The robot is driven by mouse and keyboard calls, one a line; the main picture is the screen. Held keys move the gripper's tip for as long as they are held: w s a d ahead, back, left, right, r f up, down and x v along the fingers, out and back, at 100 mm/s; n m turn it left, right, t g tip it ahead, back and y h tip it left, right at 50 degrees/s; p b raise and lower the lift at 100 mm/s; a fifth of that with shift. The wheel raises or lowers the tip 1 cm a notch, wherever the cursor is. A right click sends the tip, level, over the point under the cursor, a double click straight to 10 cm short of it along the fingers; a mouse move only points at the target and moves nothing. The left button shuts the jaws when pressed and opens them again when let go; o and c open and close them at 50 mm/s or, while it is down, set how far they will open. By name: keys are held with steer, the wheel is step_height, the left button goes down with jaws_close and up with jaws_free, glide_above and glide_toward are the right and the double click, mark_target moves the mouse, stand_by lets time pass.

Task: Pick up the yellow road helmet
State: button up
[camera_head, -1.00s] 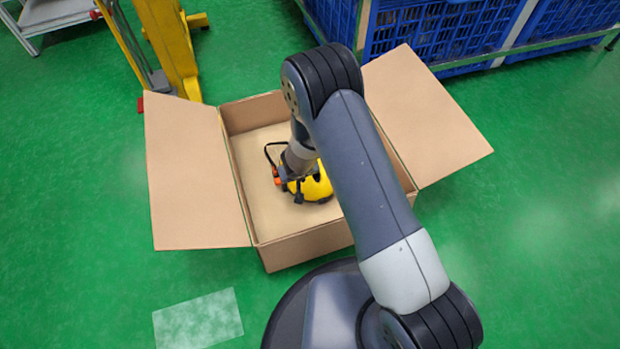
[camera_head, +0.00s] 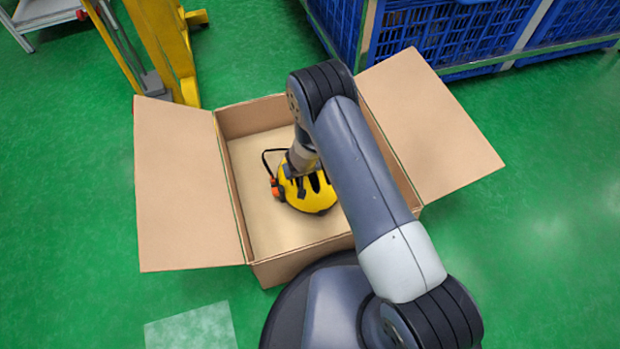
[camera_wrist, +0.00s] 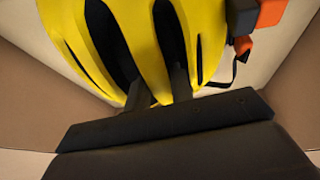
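The yellow road helmet (camera_head: 309,194) is in the open cardboard box, with black vents, a dark strap and an orange-red part on its left side. In the wrist view the helmet (camera_wrist: 155,40) fills the upper middle, very close. My gripper (camera_wrist: 160,88) has its two dark fingers at the helmet's edge, one on each side of a narrow yellow rib, and looks shut on it. The fingertips are hidden in the vents. In the head view my gripper (camera_head: 297,170) is at the helmet's upper edge, partly hidden by my arm. I cannot tell whether the helmet touches the box floor.
The cardboard box (camera_head: 240,190) stands on the green floor with wide flaps open to left and right. A yellow lifting frame (camera_head: 165,50) stands behind at the left. Blue crates (camera_head: 450,35) stand on a rack behind at the right. Bare floor lies at both sides.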

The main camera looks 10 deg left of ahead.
jaws_close()
stand_by(0.3)
